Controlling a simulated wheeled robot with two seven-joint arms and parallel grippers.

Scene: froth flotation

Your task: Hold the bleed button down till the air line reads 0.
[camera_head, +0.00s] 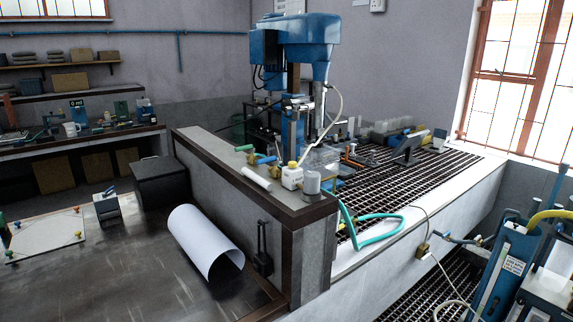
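I cannot pick out the bleed button or the air line's reading for certain. A small white block (292,178) with a yellow top stands on the ledge of the low grey wall, right of centre; whether that top is a button I cannot tell. A brass-coloured fitting (422,251) with thin hoses hangs at the white ledge's side, on the right. A dark tilted panel (408,149) stands on the grating, its face unreadable from here. Neither of my grippers is in view.
A blue flotation machine (292,45) stands behind the wall. A teal hose (375,236) loops over the white ledge. A curled white sheet (205,242) and a black box (160,182) lie on the dark table (110,275). Blue equipment (502,265) fills the lower right.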

